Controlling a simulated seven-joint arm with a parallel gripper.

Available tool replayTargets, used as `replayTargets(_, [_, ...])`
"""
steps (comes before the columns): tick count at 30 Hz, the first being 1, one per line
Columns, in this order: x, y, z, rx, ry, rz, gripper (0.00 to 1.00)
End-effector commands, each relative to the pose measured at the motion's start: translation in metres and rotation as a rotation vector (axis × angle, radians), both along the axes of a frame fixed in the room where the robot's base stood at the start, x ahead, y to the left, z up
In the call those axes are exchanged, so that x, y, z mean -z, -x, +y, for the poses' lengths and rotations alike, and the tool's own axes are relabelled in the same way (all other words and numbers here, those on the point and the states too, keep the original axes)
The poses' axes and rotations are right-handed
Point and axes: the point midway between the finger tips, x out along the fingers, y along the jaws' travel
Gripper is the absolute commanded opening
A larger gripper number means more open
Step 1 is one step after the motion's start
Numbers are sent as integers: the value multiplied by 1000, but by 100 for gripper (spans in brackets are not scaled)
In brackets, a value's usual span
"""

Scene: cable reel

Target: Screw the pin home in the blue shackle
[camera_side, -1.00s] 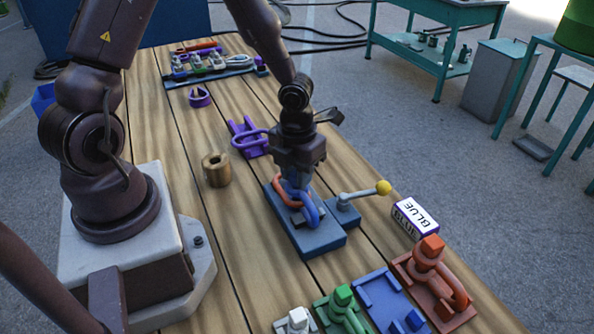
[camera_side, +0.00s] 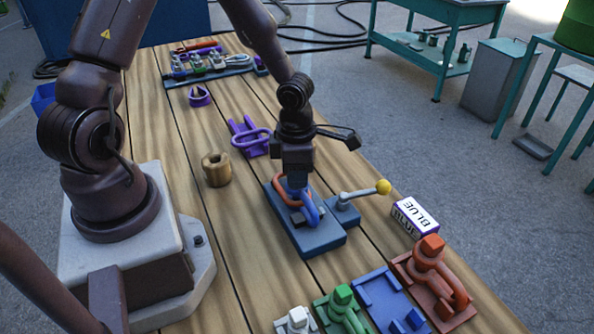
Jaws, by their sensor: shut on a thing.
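The blue shackle (camera_side: 311,213) sits in a dark blue fixture (camera_side: 318,240) on the wooden bench, with an orange-red link (camera_side: 283,193) beside it at the left. My gripper (camera_side: 297,178) points straight down over the shackle. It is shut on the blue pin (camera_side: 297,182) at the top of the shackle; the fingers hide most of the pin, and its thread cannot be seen. A lever with a yellow knob (camera_side: 383,187) stands at the fixture's right side.
A box marked BLUE (camera_side: 414,217) lies right of the fixture. Red (camera_side: 432,280), green (camera_side: 341,310) and white (camera_side: 296,320) shackle pieces and an empty blue holder (camera_side: 382,300) stand at the front. A brass cylinder (camera_side: 216,169) and a purple piece (camera_side: 248,138) are left and behind.

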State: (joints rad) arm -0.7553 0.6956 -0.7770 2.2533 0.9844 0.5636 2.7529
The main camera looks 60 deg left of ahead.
Motion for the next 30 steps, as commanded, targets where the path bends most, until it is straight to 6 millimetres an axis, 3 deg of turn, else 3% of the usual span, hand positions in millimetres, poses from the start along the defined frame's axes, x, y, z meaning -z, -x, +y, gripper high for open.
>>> replayTargets(1, [0, 0, 1, -3, -3, 2, 33])
replayTargets(3, [0, 0, 1, -3, -3, 1, 48])
replayTargets(14, [0, 0, 0, -3, -1, 1, 50])
replayTargets(18, [0, 0, 0, -3, -1, 0, 77])
replayTargets(26, [-1, 0, 0, -4, -1, 0, 77])
replayTargets(30, [-14, -1, 1, -8, -2, -4, 77])
